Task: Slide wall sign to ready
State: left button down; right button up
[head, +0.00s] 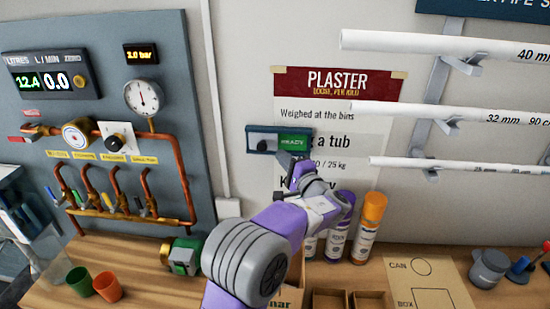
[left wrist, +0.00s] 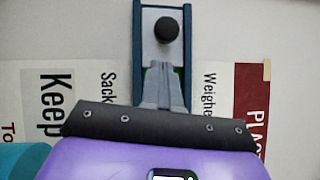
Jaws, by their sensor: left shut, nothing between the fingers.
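The wall sign (head: 278,154) is a dark blue horizontal rail on the wall, over the plaster poster. Its right part shows a green panel reading READY (head: 293,141), and its left part has a grey plate with a round black knob (head: 263,147). My left gripper (head: 299,166) is just below and in front of the green panel. In the left wrist view the rail (left wrist: 137,50) stands upright, with the black knob (left wrist: 167,29) beyond the fingertips. The fingers (left wrist: 163,72) are shut and empty, covering most of the green panel. I cannot tell whether they touch the sign. My right gripper is out of view.
Purple and orange cans (head: 368,225) stand on the wooden bench below the sign. A copper pipe panel (head: 100,60) is on the left and white pipes (head: 430,43) on racks at the right. The wall around the sign is flat and mostly clear.

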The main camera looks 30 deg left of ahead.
pick_arm(q)
jog(key=v, duration=1)
jog(key=shift+d+b, duration=0.35)
jog(key=shift+d, duration=0.05)
jog(key=shift+w+f, duration=0.1)
